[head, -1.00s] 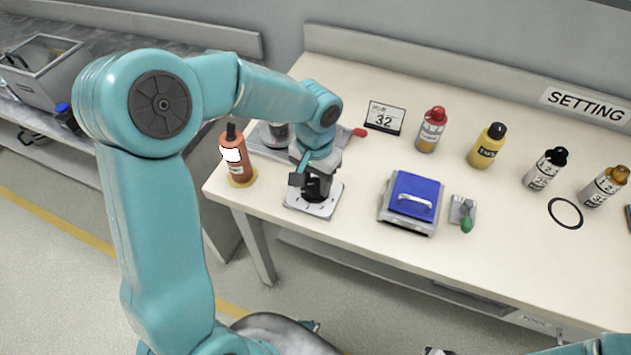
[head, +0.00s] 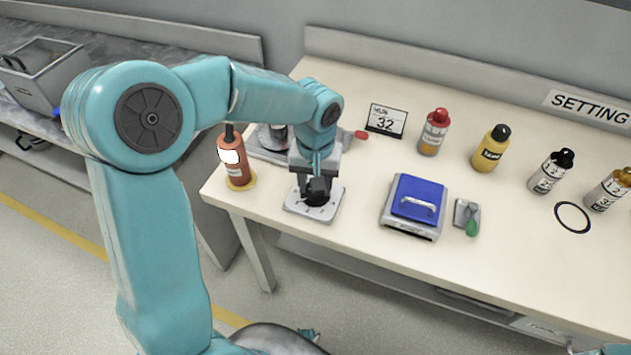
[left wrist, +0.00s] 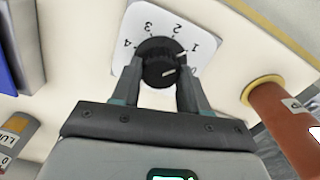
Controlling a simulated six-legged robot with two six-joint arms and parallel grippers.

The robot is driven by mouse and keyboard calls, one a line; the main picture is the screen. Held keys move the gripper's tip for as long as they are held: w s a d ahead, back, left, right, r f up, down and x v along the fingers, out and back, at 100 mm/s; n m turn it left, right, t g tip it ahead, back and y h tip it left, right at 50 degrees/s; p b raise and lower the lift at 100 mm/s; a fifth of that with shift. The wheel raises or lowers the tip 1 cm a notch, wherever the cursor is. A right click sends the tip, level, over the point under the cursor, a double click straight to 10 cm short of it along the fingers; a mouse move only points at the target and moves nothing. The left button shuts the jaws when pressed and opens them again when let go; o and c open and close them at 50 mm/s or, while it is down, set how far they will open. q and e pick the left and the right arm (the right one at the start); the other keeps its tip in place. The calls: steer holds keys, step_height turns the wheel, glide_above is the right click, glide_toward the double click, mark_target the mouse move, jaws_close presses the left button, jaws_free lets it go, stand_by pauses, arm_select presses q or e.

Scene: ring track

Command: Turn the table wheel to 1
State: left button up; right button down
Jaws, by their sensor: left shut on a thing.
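The table wheel is a black knob (left wrist: 160,62) on a white square plate (left wrist: 118,66) marked with the numbers 1 to 4. In the head view its plate (head: 296,206) lies near the front left of the bench. My left gripper (left wrist: 160,80) is shut on the knob, one finger on each side, pointing down at it in the head view (head: 316,188). Pale marks show on the knob's right side, on the side of the 1; the exact setting is hard to tell. My right gripper is not in view.
An orange-brown bottle (head: 236,172) stands left of the wheel. A scale with a blue top (head: 418,196) and a small green-handled lever (head: 470,222) stand to the right. A card reading 32 (head: 386,120) and several bottles stand behind. Open bench lies at front right.

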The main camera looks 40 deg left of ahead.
arm_select(q)
steer(key=shift+w+r, duration=0.1)
steer(key=o, duration=1.1)
steer(key=shift+c, duration=0.2)
step_height(320, 180, up, 16)
steer(key=p, duration=0.2)
steer(key=shift+r, duration=0.15)
